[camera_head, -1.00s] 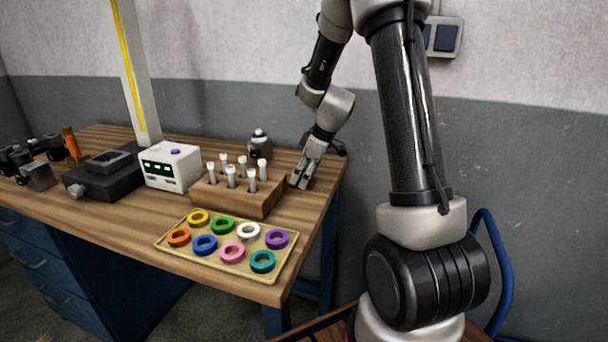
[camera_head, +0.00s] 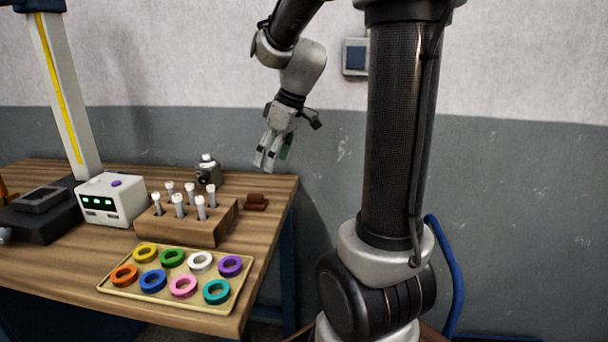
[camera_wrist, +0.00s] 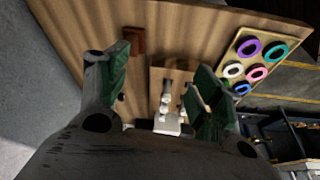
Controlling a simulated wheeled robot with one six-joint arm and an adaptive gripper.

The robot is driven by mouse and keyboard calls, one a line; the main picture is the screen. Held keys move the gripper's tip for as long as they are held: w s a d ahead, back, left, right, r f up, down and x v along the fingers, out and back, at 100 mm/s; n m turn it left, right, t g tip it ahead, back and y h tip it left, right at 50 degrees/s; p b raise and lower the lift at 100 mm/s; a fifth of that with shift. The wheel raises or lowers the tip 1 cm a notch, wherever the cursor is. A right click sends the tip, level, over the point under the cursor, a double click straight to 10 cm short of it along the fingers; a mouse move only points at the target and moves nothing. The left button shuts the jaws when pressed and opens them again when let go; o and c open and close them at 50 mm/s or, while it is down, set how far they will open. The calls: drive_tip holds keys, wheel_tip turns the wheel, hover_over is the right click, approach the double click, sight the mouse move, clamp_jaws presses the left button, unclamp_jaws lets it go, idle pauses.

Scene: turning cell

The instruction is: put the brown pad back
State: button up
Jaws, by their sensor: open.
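The brown pad (camera_head: 256,201) lies on the wooden bench near its right edge, to the right of the wooden block with gauge pins. In the wrist view the brown pad (camera_wrist: 134,41) shows beyond my left finger, on the bare bench top. My gripper (camera_head: 268,160) is raised above the bench's back right corner, higher than the pad and apart from it. It is open and empty, with its fingers pointing down. In the wrist view my gripper (camera_wrist: 160,95) shows its two green-lined fingers spread wide with nothing between them.
The wooden block (camera_head: 190,222) holds several upright pins. A yellow tray (camera_head: 170,295) of coloured rings lies in front of it. A white box with a display (camera_head: 112,200) and a small metal bottle-like item (camera_head: 208,170) stand nearby. The grey wall is behind the bench.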

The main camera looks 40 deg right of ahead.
drive_tip(key=s+a+r+m+t+h, duration=0.1)
drive_tip(key=s+m, duration=0.5)
drive_tip(key=s, duration=1.3)
drive_tip(key=shift+s+r+m+h, duration=0.4)
drive_tip(key=shift+r+h, duration=0.15)
drive_tip(key=shift+h, duration=0.15)
